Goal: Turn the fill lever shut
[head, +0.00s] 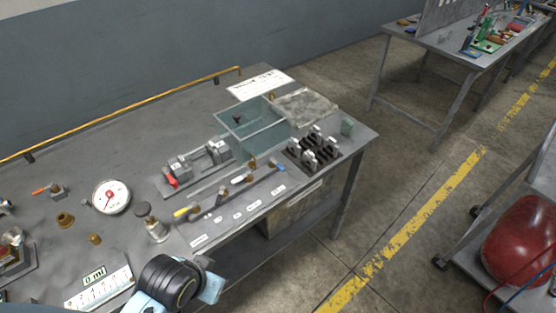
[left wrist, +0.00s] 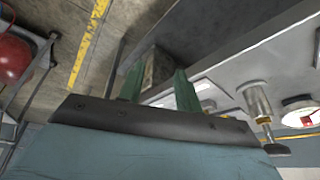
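A manifold with several small valve levers runs along the front edge of the bench in the head view. Its levers include a yellow lever (head: 186,211), a white lever (head: 238,180) and a blue lever (head: 279,168). White labels lie in front of them, too small to read, so I cannot tell which is the fill lever. My left gripper (head: 210,280) is near the bench's front edge, below and apart from the levers. In the left wrist view its two green fingers (left wrist: 158,80) stand apart with nothing held between them. My right gripper is not in view.
A glass tank (head: 250,126) stands behind the manifold, and a red-handled device (head: 198,165) sits left of it. A round gauge (head: 111,197), a metal cylinder (head: 156,231) and a marked scale (head: 99,288) are at the left. Open floor lies right of the bench.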

